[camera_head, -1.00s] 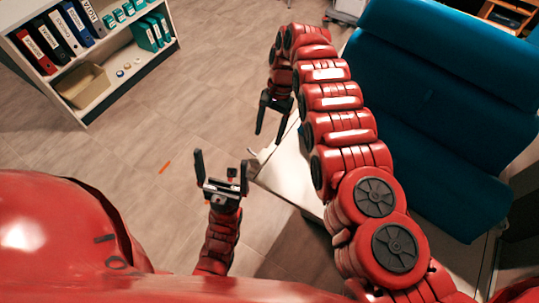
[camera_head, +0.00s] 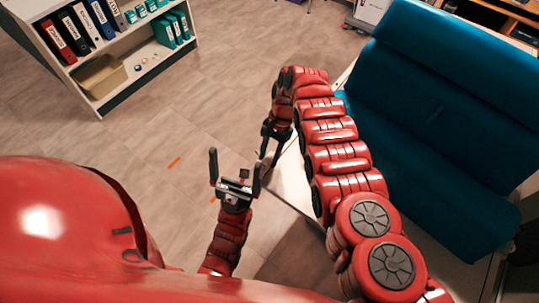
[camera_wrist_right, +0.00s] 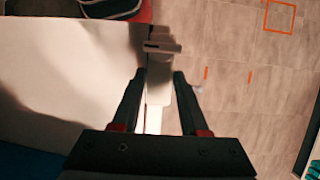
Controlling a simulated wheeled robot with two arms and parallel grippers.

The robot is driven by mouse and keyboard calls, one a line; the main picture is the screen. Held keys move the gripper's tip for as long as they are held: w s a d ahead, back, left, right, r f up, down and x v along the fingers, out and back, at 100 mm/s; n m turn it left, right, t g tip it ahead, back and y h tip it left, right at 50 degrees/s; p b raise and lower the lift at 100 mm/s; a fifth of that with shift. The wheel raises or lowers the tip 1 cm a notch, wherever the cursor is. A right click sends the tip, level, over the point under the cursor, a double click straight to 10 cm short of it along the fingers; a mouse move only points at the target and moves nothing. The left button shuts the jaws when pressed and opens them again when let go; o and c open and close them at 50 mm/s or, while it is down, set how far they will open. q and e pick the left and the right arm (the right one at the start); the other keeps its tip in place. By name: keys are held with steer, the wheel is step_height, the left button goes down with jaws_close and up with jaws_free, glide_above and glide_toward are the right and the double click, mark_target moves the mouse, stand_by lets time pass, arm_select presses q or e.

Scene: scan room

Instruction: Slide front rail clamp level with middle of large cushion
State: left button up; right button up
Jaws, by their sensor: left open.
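The large blue cushion (camera_head: 430,120) lies on the pale table in the head view, right of my right arm. A pale clamp-like piece (camera_wrist_right: 160,48) shows at the table's edge in the right wrist view, likely the front rail clamp. My right gripper (camera_wrist_right: 159,72) is over that edge, its fingers apart on either side of the piece's lower part; contact cannot be told. In the head view my right gripper (camera_head: 270,155) is small and partly merges with the table edge behind it. My left gripper (camera_head: 235,172) is open and empty, left of the right one.
The table top (camera_wrist_right: 70,75) ends in a straight edge beside open floor (camera_head: 160,110). A white shelf (camera_head: 140,75) with binders and a bin stands at the upper left. Orange marks (camera_head: 174,162) lie on the floor.

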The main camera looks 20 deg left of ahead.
jaws_close()
steer(key=shift+d, duration=0.1)
stand_by(0.9)
